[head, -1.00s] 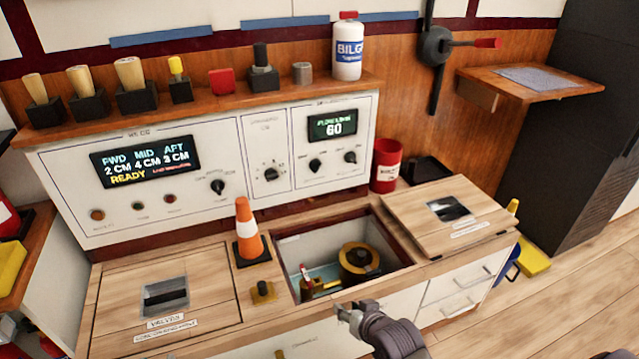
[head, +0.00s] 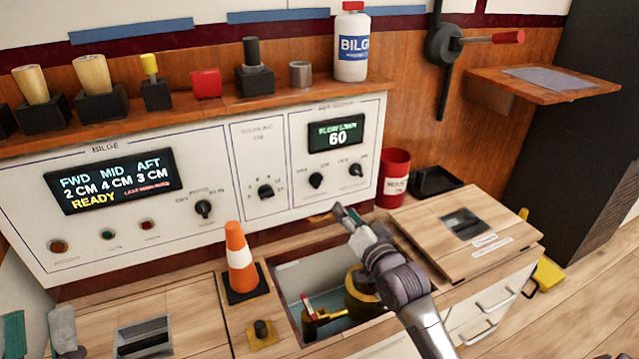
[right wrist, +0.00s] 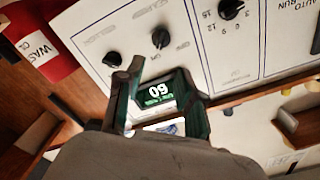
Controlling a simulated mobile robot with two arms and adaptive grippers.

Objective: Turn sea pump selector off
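The right panel section has a green-lit display (head: 336,133) reading 60, with two black knobs below it, a left knob (head: 316,180) and a right knob (head: 356,169). Their labels are too small to read, so I cannot tell which is the sea pump selector. The right wrist view, upside down, shows the same left knob (right wrist: 160,38) and right knob (right wrist: 112,59). My right gripper (head: 346,214) is open and empty, in front of and below these knobs, apart from them. My left gripper (head: 38,330) is open at the lower left corner, partly cut off.
An orange cone (head: 239,258) stands beside an open hatch (head: 290,328) with a yellow-black pump inside. A red bin (head: 394,178) stands right of the panel. The shelf (head: 215,113) above holds brushes, blocks and a white bottle (head: 350,45). A lid (head: 440,220) lies at right.

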